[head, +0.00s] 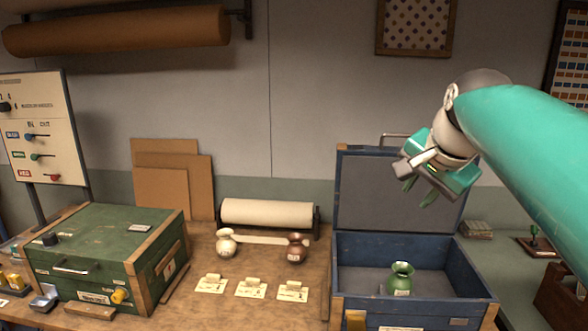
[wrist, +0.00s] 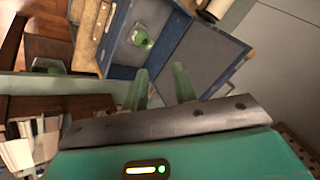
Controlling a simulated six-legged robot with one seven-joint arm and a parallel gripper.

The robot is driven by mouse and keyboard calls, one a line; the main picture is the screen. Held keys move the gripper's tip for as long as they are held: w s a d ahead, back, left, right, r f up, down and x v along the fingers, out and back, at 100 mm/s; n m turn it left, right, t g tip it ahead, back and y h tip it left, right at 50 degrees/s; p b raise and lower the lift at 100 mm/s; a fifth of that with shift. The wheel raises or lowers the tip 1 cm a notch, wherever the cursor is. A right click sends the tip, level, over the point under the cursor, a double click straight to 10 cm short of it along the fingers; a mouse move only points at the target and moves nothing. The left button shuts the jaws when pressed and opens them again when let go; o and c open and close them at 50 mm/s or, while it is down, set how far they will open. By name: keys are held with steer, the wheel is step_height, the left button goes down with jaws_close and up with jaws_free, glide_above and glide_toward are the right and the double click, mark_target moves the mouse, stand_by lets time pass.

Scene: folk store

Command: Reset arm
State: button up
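My gripper (head: 420,190) hangs in the air above the open blue box, in front of its raised lid, at the upper right of the head view. In the wrist view its two green fingers (wrist: 160,85) stand apart with nothing between them. The blue box (head: 478,292) is open, with its lid (head: 362,190) up. A small green vase (head: 400,278) stands inside the box, below and apart from my gripper. The vase also shows in the wrist view (wrist: 140,38).
A cream vase (head: 226,243) and a brown vase (head: 296,248) stand on the workbench (head: 210,312) behind several paper tags. A closed green box (head: 100,235) is at left. A paper roll (head: 266,213) lies at the back. A switch panel (head: 32,130) stands far left.

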steer(key=s+a+f+n, duration=0.3)
steer(key=s+f+n, duration=0.2)
steer(key=s+f, duration=0.4)
steer(key=s+a+f+n+g, duration=0.1)
steer(key=s+a+f+n, duration=0.2)
steer(key=s+f, duration=0.7)
step_height(320, 180, down, 4)
steer(key=shift+s+a+r+n, duration=0.15)
steer(key=shift+s+r+n, duration=0.1)
steer(key=shift+n, duration=0.95)
